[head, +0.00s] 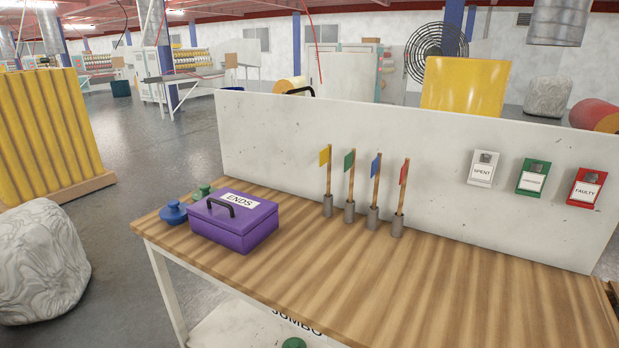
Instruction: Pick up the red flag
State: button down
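The red flag (403,173) is a small red pennant on a thin wooden stick. It stands upright in a grey cylindrical holder (398,226) on the wooden table. It is the rightmost in a row of flags, to the right of the blue flag (375,167), the green flag (349,161) and the yellow flag (325,156), each in its own grey holder. My gripper is not in view.
A purple box labelled ENDS (234,222) sits on the table's left part, beside blue (173,213) and green knobbed objects. A pale panel (440,150) stands behind the flags, bearing SPENT, green and FAULTY boxes. The table's (480,290) right and front are clear.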

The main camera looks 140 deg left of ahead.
aim_at(404, 169)
jog(key=u, duration=3.95)
